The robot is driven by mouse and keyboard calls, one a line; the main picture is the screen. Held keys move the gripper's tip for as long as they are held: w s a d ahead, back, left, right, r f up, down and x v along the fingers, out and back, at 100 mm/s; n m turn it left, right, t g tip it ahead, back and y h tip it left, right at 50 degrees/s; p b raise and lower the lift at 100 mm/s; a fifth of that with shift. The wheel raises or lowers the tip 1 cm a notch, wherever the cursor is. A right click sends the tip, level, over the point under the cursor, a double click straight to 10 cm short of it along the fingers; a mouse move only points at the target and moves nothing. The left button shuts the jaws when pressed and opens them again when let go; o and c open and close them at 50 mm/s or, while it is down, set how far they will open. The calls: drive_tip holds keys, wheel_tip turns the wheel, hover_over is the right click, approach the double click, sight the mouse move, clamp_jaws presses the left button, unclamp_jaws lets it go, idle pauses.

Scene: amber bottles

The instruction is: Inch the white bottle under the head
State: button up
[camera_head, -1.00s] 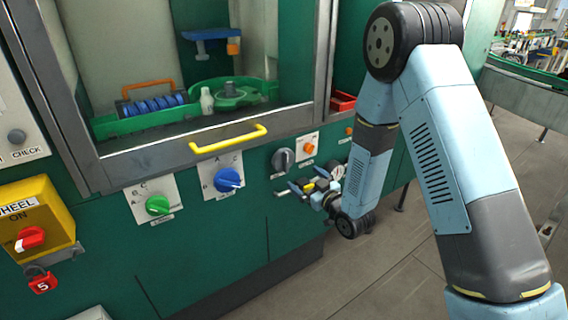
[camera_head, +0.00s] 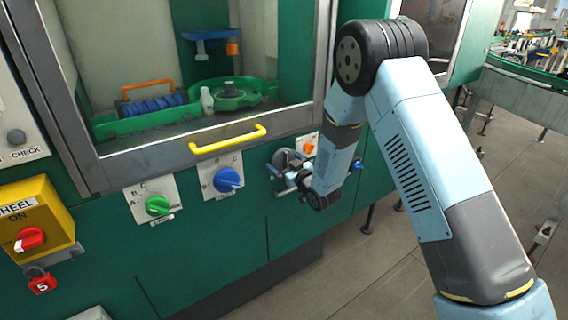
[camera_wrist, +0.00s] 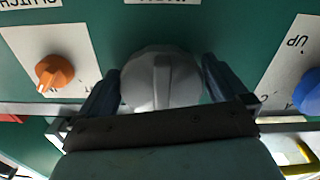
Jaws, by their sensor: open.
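The small white bottle (camera_head: 207,99) stands upright inside the machine, beside the green round turntable (camera_head: 238,94). A blue bracket with an orange part (camera_head: 212,35), perhaps the head, is mounted above and behind them. My gripper (camera_head: 290,172) is at the machine's front panel, below and right of the bottle. In the wrist view my gripper (camera_wrist: 160,88) is open, with one dark finger on each side of a grey knob (camera_wrist: 160,80). Whether the fingers touch the knob I cannot tell.
A yellow handle (camera_head: 228,139) crosses the window frame. The blue knob (camera_head: 228,179) and green knob (camera_head: 157,206) are left of my gripper; an orange knob (camera_wrist: 54,72) is on its other side. A yellow switch box (camera_head: 35,222) is far left. Blue rolls (camera_head: 153,104) lie inside.

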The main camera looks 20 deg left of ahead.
drive_tip(key=c, duration=0.6)
drive_tip(key=shift+c, duration=0.2)
drive_tip(key=shift+m, duration=0.4)
drive_tip(key=m, duration=0.4)
drive_tip(key=shift+m, duration=0.4)
drive_tip(key=m, duration=0.5)
drive_tip(key=shift+s+r, duration=0.1)
drive_tip(key=m, duration=0.7)
drive_tip(key=shift+r, duration=0.1)
drive_tip(key=m, duration=0.6)
drive_tip(key=shift+s+r, duration=0.1)
drive_tip(key=shift+m, duration=0.3)
